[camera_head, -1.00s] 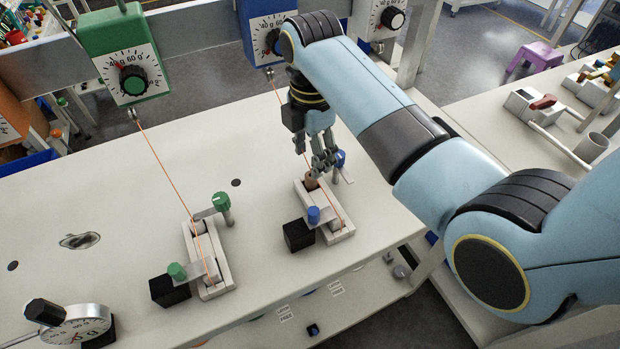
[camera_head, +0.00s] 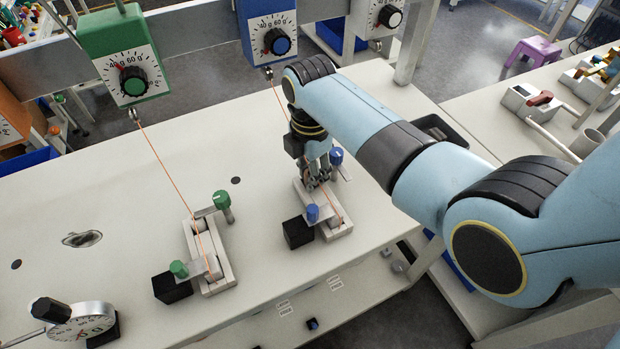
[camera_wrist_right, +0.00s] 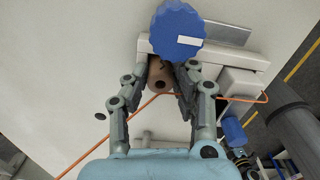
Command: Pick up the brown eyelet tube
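The brown eyelet tube (camera_wrist_right: 160,76) shows in the right wrist view, at the end of a pale channel block near a blue knob. An orange cord runs by its lower end. My right gripper (camera_wrist_right: 168,72) is open, with one finger on each side of the tube. A small gap shows between the tube and the right-hand finger. In the head view my right gripper (camera_head: 317,182) is low over the far end of the blue-knobbed fixture (camera_head: 338,229) and hides the tube. My left gripper is not in view.
Two blue knobs (camera_head: 312,213) (camera_head: 336,157) and a black block (camera_head: 298,233) stand close around the gripper. A green-knobbed fixture (camera_head: 217,280) lies to the left. The orange cord rises to the blue dial box (camera_head: 268,30). The table (camera_head: 110,200) left of the fixtures is mostly clear.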

